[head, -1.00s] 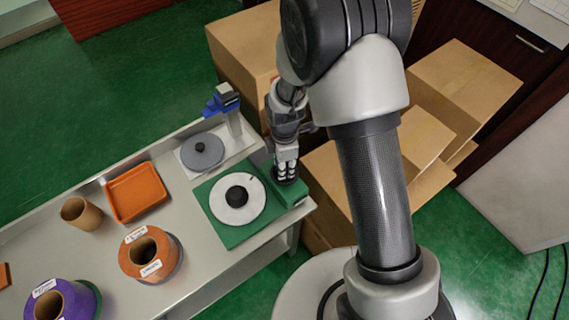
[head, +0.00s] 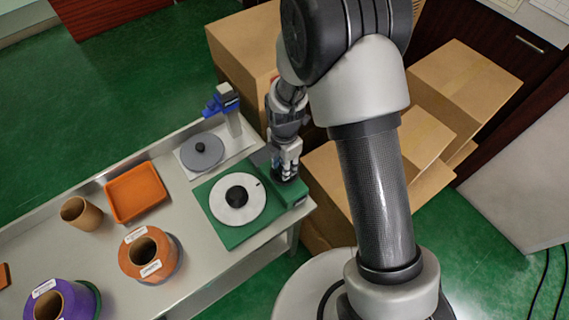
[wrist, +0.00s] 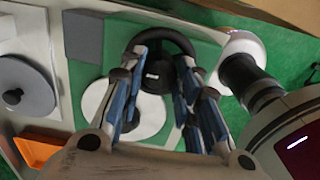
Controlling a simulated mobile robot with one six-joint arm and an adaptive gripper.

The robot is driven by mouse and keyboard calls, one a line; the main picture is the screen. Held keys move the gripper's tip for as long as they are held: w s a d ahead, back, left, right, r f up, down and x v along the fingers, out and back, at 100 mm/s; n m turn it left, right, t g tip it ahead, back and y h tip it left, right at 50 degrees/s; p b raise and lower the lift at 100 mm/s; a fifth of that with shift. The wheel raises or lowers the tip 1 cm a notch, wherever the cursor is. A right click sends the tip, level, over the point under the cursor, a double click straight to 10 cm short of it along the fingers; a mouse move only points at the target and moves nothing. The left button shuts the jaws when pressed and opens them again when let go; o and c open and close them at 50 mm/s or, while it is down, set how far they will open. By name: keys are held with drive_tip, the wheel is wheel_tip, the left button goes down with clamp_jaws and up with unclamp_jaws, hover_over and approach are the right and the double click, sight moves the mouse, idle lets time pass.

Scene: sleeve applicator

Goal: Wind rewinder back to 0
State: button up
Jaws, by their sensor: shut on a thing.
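The rewinder is a green base (head: 234,238) at the right end of the table, with a white disc (head: 222,212) and a black hub (head: 237,197) on it. A short dark mark shows near the disc's upper right edge. A black handwheel (wrist: 183,47) is at the rewinder's right side, in the wrist view. My gripper (head: 287,176) is over that side, beside the disc, pointing down. In the wrist view my gripper (wrist: 160,72) has its fingers on both sides of the handwheel and is shut on it. The fingers hide part of the wheel and disc.
A grey disc stand with a blue-topped post (head: 222,101) is behind the rewinder. An orange tray (head: 136,191), a cardboard tube (head: 80,212), an orange spool (head: 136,264) and a purple spool (head: 60,300) stand to the left. Cardboard boxes (head: 240,55) are close behind and right of my arm.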

drive_tip(key=o, duration=1.1)
drive_tip(key=shift+c, duration=0.2)
wheel_tip(320, 180, up, 12)
idle(0.3)
